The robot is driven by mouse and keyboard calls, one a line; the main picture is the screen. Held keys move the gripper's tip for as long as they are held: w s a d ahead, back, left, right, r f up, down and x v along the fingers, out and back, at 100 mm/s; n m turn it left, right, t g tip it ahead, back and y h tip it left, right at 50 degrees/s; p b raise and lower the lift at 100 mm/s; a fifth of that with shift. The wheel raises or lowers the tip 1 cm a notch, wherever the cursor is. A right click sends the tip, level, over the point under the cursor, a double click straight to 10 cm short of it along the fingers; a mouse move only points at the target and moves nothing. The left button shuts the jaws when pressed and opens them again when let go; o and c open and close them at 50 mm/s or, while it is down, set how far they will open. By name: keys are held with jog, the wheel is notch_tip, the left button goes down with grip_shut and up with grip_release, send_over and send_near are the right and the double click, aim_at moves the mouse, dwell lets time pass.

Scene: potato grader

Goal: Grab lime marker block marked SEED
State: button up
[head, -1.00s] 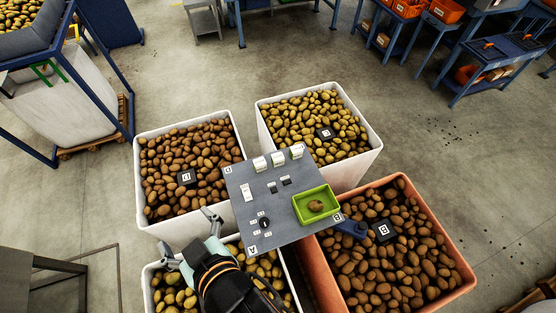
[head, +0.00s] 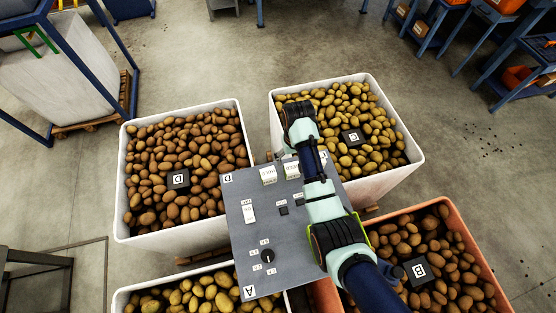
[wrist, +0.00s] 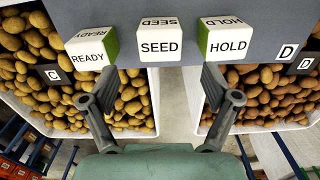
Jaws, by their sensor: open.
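The SEED block (wrist: 161,48) is the middle one of three marker blocks on the panel edge. Its visible faces look white with black SEED lettering; its lime colour does not show. It also shows in the head view (head: 291,169) beside my arm. My gripper (wrist: 156,75) is open and empty, below the SEED block in the wrist view. One finger is under the gap toward READY, the other near HOLD's lower edge. The READY block (wrist: 90,46) and HOLD block (wrist: 222,40) flank it, each with a green side face. In the head view my fingers are mostly hidden.
The grey panel (head: 242,262) carries switches and a knob (head: 268,256). Potato bins surround it: D (head: 122,195), C (head: 418,160) and the orange B bin (head: 485,262). READY and HOLD stand close on either side of SEED.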

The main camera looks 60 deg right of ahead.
aim_at(292, 167)
jog(key=shift+a, duration=0.1)
jog(key=shift+s+a+f, duration=0.1)
jog(key=shift+a+f, duration=0.05)
jog(key=shift+f, duration=0.35)
jog(key=shift+s+a+f, duration=0.1)
jog(key=shift+f, duration=0.4)
notch_tip(292, 167, down, 6)
jog(key=shift+d+r+b, duration=0.1)
jog(key=shift+d+b, duration=0.05)
jog(key=shift+b, duration=0.45)
jog(key=shift+c, duration=0.3)
jog(key=c, duration=1.2)
notch_tip(292, 167, up, 20)
jog(key=p, duration=0.7)
